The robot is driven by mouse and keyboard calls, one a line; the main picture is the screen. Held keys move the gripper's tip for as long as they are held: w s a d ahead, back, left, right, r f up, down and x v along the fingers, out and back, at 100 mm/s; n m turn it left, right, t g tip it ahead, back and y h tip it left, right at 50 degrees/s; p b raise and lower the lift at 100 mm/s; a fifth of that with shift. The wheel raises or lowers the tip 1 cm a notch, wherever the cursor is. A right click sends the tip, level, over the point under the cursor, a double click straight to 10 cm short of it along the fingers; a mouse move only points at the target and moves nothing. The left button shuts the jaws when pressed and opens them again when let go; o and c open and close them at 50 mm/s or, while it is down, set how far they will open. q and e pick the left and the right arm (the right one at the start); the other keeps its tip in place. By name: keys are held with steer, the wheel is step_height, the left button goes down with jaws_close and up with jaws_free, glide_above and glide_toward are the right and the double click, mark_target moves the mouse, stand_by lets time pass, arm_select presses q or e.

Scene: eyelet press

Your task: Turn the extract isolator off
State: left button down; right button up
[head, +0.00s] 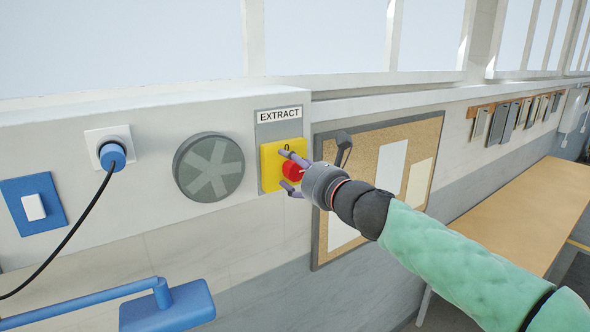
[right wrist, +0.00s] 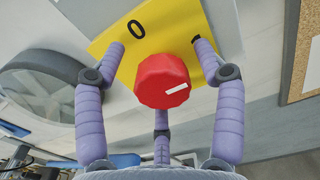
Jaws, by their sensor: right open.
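The extract isolator is a red rotary knob (head: 294,171) on a yellow plate (head: 270,166), under a label reading EXTRACT (head: 279,116). In the right wrist view the red knob (right wrist: 162,82) has a white mark pointing to the right side, and a 0 is printed on the yellow plate (right wrist: 130,49) at upper left. My right gripper (head: 288,170) is open, its purple fingers spread around the knob. In the right wrist view the fingers (right wrist: 162,75) stand either side of the knob with gaps, and a third is below it. My left gripper is not in view.
A round grey vent (head: 209,167) is left of the isolator, with a blue plug (head: 112,156) and a blue-framed switch (head: 34,206) further left. A cork board (head: 390,160) hangs just right. A wooden table (head: 520,215) runs along the wall at right.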

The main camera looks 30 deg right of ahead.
steer(key=shift+s+r, duration=0.1)
steer(key=shift+r, duration=0.05)
steer(key=c, duration=1.1)
steer(key=n+b, duration=0.1)
steer(key=n, duration=0.2)
steer(key=shift+r+n, duration=0.1)
steer(key=shift+n, duration=0.3)
steer(key=n+b, duration=0.1)
steer(key=n, duration=0.4)
steer(key=shift+s+b, duration=0.1)
steer(key=shift+b, duration=0.3)
steer(key=n+b, duration=0.1)
steer(key=n, duration=0.3)
steer(key=shift+n, duration=0.4)
steer(key=shift+c, duration=0.3)
steer(key=n+b, duration=0.1)
steer(key=n, duration=0.2)
steer(key=shift+f, duration=0.2)
steer(key=shift+n+b, duration=0.3)
steer(key=shift+n, duration=0.3)
steer(key=shift+f, duration=0.2)
